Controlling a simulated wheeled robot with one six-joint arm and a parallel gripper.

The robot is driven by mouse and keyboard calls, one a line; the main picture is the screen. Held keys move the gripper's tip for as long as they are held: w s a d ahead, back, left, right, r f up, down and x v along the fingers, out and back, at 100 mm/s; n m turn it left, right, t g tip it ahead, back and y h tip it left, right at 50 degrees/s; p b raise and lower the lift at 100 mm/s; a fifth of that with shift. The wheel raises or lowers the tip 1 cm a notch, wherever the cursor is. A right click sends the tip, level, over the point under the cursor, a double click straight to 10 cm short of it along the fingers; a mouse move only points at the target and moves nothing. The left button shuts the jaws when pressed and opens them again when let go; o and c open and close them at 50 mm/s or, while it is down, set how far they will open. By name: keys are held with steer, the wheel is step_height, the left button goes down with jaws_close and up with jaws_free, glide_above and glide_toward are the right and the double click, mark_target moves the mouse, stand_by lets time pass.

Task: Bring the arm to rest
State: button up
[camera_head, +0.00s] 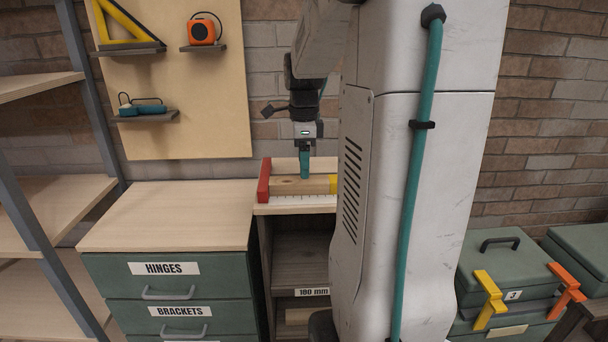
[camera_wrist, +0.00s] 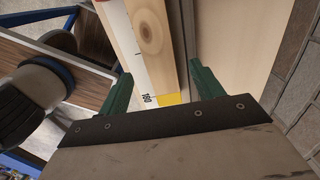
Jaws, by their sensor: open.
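My gripper (camera_head: 305,172) points down over the measuring board on the bench. In the wrist view its two green fingers (camera_wrist: 160,72) are spread apart with nothing gripped between them. A wooden piece (camera_head: 285,185) lies on the board between a red end stop (camera_head: 264,180) and a yellow piece (camera_head: 333,184). The wrist view shows the wooden piece with a knot (camera_wrist: 150,35) beyond the fingers, beside a white scale (camera_wrist: 138,72) and a yellow patch (camera_wrist: 168,99). My arm column hides the board's right end. Whether the fingers touch the wood I cannot tell.
A drawer cabinet (camera_head: 165,222) marked HINGES and BRACKETS stands left of the bench. Green cases (camera_head: 510,262) with clamps stand right. The cabinet top is clear.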

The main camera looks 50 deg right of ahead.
steer(key=shift+r, duration=1.2)
steer(key=n, duration=0.2)
steer(key=shift+s+a+f+n, duration=0.2)
steer(key=shift+f+n, duration=0.05)
steer(key=shift+n, duration=0.05)
steer(key=a+n, duration=0.1)
steer(key=n, duration=0.1)
steer(key=s+a+n, duration=0.1)
steer(key=a+n, duration=0.1)
steer(key=s+a+f+n, duration=0.1)
steer(key=shift+s+a+f+n+g+y, duration=0.1)
steer(key=shift+s+a+n+g+y, duration=0.05)
steer(key=shift+n+g+y, duration=0.2)
steer(key=s+a+n+t, duration=0.1)
steer(key=s+a+n, duration=0.4)
steer(key=a+n, duration=0.5)
steer(key=s+a+n+t, duration=0.1)
steer(key=s+a+n, duration=0.5)
steer(key=a, duration=0.8)
steer(key=n, duration=0.3)
steer(key=shift+a+n, duration=0.25)
steer(key=shift+n, duration=0.1)
steer(key=shift+c, duration=0.4)
